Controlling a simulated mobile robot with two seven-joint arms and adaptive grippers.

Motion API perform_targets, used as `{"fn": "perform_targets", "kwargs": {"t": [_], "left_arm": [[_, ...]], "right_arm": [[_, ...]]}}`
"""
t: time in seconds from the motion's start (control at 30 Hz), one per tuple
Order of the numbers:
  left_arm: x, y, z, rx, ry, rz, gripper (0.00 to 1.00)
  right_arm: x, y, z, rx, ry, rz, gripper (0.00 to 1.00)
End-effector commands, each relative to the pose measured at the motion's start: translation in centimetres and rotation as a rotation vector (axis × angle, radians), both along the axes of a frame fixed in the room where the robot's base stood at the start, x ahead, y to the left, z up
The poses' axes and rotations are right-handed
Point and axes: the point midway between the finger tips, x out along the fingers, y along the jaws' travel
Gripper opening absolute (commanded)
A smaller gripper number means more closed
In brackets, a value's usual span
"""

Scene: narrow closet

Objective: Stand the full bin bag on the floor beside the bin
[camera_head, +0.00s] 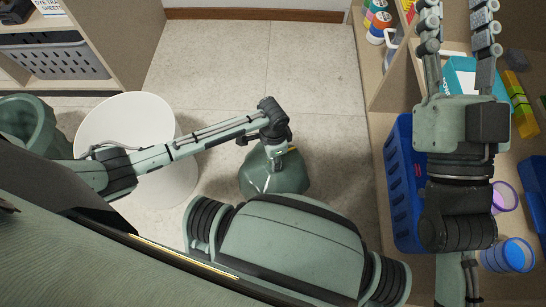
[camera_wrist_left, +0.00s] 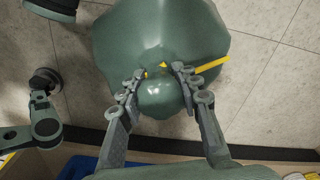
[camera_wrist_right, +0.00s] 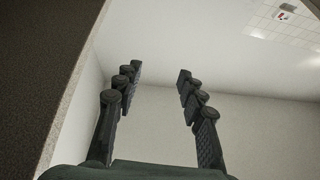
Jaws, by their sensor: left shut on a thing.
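The full bin bag is dark green (camera_head: 274,175) and shows in the head view at the centre, above or on the tiled floor. In the left wrist view the bag (camera_wrist_left: 155,30) spreads out beyond its gathered neck, with yellow tie ends beside it. My left gripper (camera_wrist_left: 158,74) is shut on the bag's neck. I cannot tell whether its bottom touches the floor. A white round thing (camera_head: 110,115) stands left of the bag, partly behind my left arm; I cannot tell whether it is the bin. My right gripper (camera_head: 457,35) is open and empty, over the right shelves.
Shelves (camera_head: 385,85) with bottles, boxes and a blue basket (camera_head: 402,190) line the right. A shelf unit with a grey basket (camera_head: 62,60) stands upper left. The floor (camera_head: 270,60) beyond the bag is clear up to the back skirting (camera_head: 255,14).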

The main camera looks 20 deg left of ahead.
Motion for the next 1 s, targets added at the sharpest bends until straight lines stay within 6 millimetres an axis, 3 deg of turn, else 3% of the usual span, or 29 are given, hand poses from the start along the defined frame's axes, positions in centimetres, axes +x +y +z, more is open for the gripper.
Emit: {"fn": "perform_targets", "kwargs": {"t": [0.03,0.07,0.23,0.53,0.67,0.8,1.0], "left_arm": [[0.1,-0.1,0.0,-0.003,-0.003,0.0,0.0],[0.0,0.0,-0.2,0.0,0.0,0.0,0.34],[0.0,0.0,-0.2,0.0,0.0,0.0,0.54],[0.0,0.0,0.0,0.0,0.0,0.0,0.54],[0.1,0.0,1.1,0.0,-0.001,0.0,0.54],[0.1,0.0,3.9,-0.001,-0.003,-0.001,0.54],[0.0,0.0,6.6,0.0,-0.001,0.0,0.54]], "right_arm": [[0.0,0.0,0.0,0.001,-0.003,0.0,0.4],[0.0,0.0,0.0,0.001,-0.004,0.0,0.4],[0.0,0.0,0.0,0.001,-0.004,0.0,0.4],[0.0,0.0,0.1,0.001,-0.003,0.0,0.4],[0.2,0.1,-0.2,-0.011,0.032,0.002,0.4],[0.6,0.6,-2.0,-0.057,0.16,0.011,0.4],[2.2,-0.8,-6.7,-0.161,0.363,-0.029,0.4]]}}
